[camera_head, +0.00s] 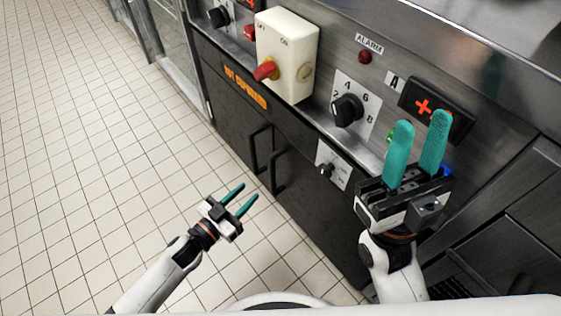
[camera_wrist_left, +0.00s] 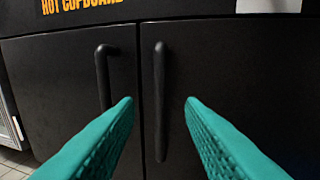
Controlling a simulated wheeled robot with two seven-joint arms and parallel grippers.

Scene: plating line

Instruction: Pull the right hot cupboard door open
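The hot cupboard has two black doors, both shut. The right door (camera_head: 305,215) has a black bar handle (camera_head: 277,172); the left door's handle (camera_head: 254,150) is close beside it. In the left wrist view the right door (camera_wrist_left: 225,60) shows its upright handle (camera_wrist_left: 160,95) between my finger lines, farther off than the fingertips. My left gripper (camera_head: 249,191) is open and empty, in front of the handles and apart from them. My right gripper (camera_head: 422,120) is open and empty, in front of the control panel at the right.
A white switch box (camera_head: 288,50) with a red knob sticks out above the cupboard. Tiled floor (camera_head: 90,150) lies clear to the left.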

